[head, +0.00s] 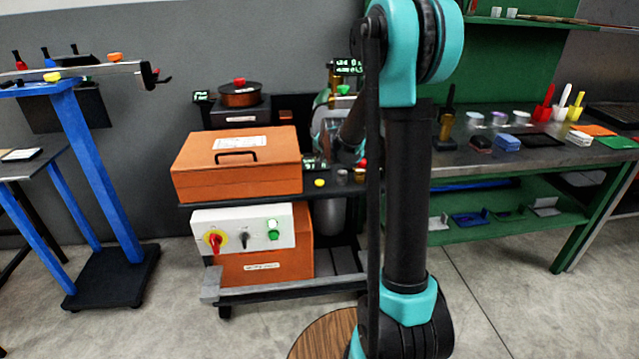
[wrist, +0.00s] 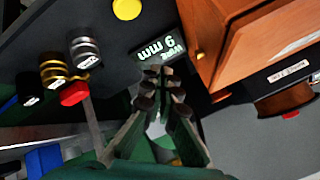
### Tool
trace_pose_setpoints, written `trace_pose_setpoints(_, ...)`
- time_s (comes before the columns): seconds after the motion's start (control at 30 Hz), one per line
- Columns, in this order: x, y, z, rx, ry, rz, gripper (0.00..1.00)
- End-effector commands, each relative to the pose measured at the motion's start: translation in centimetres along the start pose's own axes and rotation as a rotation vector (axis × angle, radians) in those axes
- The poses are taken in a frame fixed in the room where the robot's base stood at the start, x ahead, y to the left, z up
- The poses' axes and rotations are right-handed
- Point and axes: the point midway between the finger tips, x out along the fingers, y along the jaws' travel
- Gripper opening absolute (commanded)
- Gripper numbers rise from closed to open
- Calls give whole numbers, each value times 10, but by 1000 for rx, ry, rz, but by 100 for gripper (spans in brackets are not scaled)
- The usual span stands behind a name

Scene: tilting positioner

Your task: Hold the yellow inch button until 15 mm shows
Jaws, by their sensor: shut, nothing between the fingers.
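The yellow button (wrist: 127,9) is a round disc on a dark surface at the top of the wrist view. In the head view it (head: 319,183) shows at the front edge of the dark bench. My gripper (wrist: 164,74) is shut and empty, its fingertips apart from the button in the picture. The small display (wrist: 158,48) just beyond the fingertips has green-white characters, seen upside down. It shows "mm" with one digit, and I cannot tell whether it is 6 or 9. In the head view my arm hides most of the gripper.
Silver (wrist: 85,52) and brass (wrist: 55,70) knobs and a red knob (wrist: 74,93) stand left of the fingers in the wrist view. An orange toolbox (head: 238,165) fills the bench's left side. A control box (head: 243,228) with red and green knobs is below.

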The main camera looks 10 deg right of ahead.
Motion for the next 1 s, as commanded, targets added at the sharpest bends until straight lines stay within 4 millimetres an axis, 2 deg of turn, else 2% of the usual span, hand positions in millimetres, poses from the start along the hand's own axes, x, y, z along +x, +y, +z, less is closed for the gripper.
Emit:
trace_pose_setpoints(0.5, 45, 32, 32, 0, 0, 0, 0)
trace_pose_setpoints(0.7, 54, 39, 39, 0, 0, 0, 0)
trace_pose_setpoints(1.0, 56, 41, 41, 0, 0, 0, 0)
